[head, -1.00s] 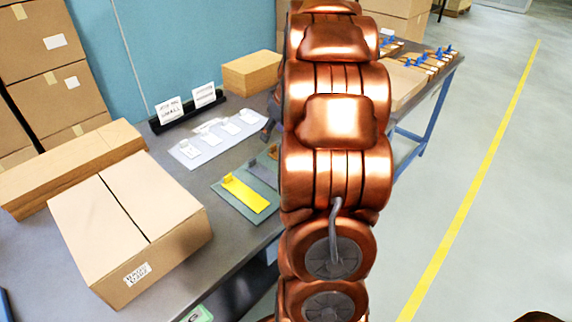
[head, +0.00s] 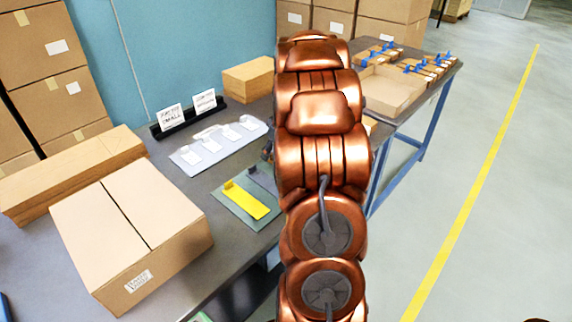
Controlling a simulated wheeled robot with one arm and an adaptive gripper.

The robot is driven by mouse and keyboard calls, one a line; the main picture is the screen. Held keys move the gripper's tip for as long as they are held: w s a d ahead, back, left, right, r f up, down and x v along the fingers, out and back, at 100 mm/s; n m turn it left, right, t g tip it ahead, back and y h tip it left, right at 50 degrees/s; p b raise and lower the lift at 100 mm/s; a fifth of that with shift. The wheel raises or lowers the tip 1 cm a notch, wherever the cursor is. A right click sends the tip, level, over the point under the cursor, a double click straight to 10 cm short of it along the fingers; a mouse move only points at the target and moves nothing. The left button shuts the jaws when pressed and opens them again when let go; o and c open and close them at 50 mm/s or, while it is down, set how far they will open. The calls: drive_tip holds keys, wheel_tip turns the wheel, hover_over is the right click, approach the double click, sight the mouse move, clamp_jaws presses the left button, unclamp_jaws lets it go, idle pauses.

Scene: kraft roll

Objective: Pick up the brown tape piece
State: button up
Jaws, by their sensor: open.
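A grey-green mat (head: 236,211) lies near the front edge of the workbench, with its right part behind my arm. A yellow tape piece (head: 246,200) lies on it, and part of a grey piece (head: 263,178) shows to the right of that. The brown tape piece is not visible now; my copper arm covers that side of the mat. A small dark part of my gripper (head: 267,151) shows at the arm's left edge, just beyond the mat. It is open; its fingertips are mostly hidden.
A white tray (head: 218,146) with several white pieces lies behind the mat, below two label signs (head: 187,112). A large closed carton (head: 130,230) stands at left. A small box (head: 248,77) stands at the back. An open carton (head: 393,90) is at right.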

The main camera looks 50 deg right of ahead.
drive_tip(key=c, duration=0.9)
drive_tip(key=shift+o, duration=0.2)
drive_tip(key=shift+r+b, duration=0.35)
drive_tip(key=shift+r, duration=1.3)
drive_tip(key=shift+s+a+r, duration=0.2)
drive_tip(key=shift+s+a, duration=0.25)
drive_tip(key=shift+a, duration=0.2)
drive_tip(key=s+a, duration=0.2)
drive_tip(key=a, duration=0.2)
drive_tip(key=s+a+b, duration=0.1)
drive_tip(key=s+a, duration=0.2)
drive_tip(key=s+a+r+b, duration=0.1)
drive_tip(key=s+a, duration=0.2)
drive_tip(key=a, duration=0.1)
drive_tip(key=shift+s+a+r, duration=0.1)
drive_tip(key=shift+s+a, duration=0.15)
drive_tip(key=shift+a, duration=0.05)
